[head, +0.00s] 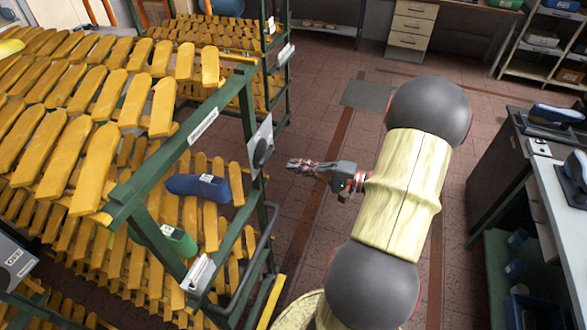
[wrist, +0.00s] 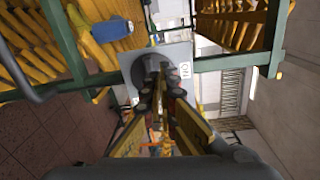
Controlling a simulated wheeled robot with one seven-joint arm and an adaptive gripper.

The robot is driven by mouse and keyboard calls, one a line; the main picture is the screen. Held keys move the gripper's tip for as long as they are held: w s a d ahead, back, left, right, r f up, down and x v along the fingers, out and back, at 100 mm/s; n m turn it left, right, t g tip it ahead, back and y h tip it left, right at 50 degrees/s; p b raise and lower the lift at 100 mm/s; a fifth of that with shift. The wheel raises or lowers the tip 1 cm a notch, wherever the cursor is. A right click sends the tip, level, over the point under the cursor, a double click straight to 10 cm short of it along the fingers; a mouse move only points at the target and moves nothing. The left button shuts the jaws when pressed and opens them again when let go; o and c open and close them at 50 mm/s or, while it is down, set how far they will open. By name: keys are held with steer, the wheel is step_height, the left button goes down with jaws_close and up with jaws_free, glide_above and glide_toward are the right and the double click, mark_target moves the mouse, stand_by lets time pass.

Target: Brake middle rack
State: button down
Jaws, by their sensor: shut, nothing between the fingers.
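The nearest rack has a green frame (head: 178,133) and rows of yellow wooden slats. On its end post is a grey plate (head: 259,133) with a dark round disc (head: 263,153). The wrist view also shows the plate (wrist: 180,62) and the disc (wrist: 139,72). My gripper (head: 291,165) is shut and empty, just right of the disc in the head view. In the wrist view the fingertips (wrist: 160,72) overlap the disc's right side; I cannot tell whether they touch it. I cannot tell which rack is the middle one.
A blue last (head: 205,187) and a green one (head: 178,240) lie on the near rack. Another green-framed rack (head: 270,50) stands behind it. A dark bench (head: 510,165) is at the right. The red tiled floor (head: 310,115) between them is mostly clear.

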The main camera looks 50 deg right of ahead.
mark_target(264, 163)
steer(key=shift+n, duration=0.7)
steer(key=shift+r+x, duration=0.25)
steer(key=shift+x, duration=1.4)
steer(key=shift+r+x, duration=0.25)
steer(key=shift+x, duration=1.45)
steer(key=shift+r+x, duration=0.25)
steer(key=shift+x, duration=1.4)
steer(key=shift+w+d, duration=0.1)
steer(key=shift+d, duration=0.05)
steer(key=shift+f, duration=0.1)
steer(key=shift+f+b, duration=0.65)
steer(key=shift+b, duration=0.3)
steer(key=shift+f+b, duration=0.7)
steer(key=shift+b, duration=0.1)
steer(key=shift+f, duration=0.1)
